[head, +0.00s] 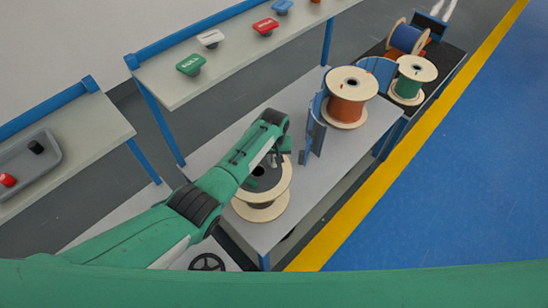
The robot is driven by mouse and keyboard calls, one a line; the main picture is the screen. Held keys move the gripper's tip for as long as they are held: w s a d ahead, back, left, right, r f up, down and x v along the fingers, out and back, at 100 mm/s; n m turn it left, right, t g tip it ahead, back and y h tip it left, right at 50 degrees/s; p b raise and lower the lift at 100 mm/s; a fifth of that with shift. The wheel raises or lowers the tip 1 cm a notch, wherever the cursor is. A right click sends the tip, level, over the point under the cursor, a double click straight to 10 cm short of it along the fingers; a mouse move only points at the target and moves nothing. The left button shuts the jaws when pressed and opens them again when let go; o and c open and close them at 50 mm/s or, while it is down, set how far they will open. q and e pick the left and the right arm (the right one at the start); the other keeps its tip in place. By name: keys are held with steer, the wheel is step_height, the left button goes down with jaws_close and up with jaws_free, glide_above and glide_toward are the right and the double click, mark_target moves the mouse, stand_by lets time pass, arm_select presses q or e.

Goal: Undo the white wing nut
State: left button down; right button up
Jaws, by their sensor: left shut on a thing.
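My left arm reaches in from the left, and its gripper (279,158) is low over a pale wooden spool (262,212) on the grey bench. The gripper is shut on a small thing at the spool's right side. The hand mostly hides that thing, and I cannot make out its colour or shape. I cannot clearly pick out a white wing nut there. A small white knob-like piece (210,38) sits on the upper shelf, well away from the gripper. My right gripper is not in view.
A blue bracket (314,131) stands on the bench (235,147) just right of the gripper. Beyond it are an orange-wound spool (348,96) and a green-wound spool (410,80). Green (190,64) and red (265,26) pieces sit on the shelf (170,92). The blue floor is clear.

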arm_select(q)
steer(key=c, duration=1.3)
jaws_free()
steer(key=shift+r, duration=0.1)
step_height(320, 180, up, 14)
steer(key=shift+f+b, duration=0.15)
steer(key=shift+b, duration=1.05)
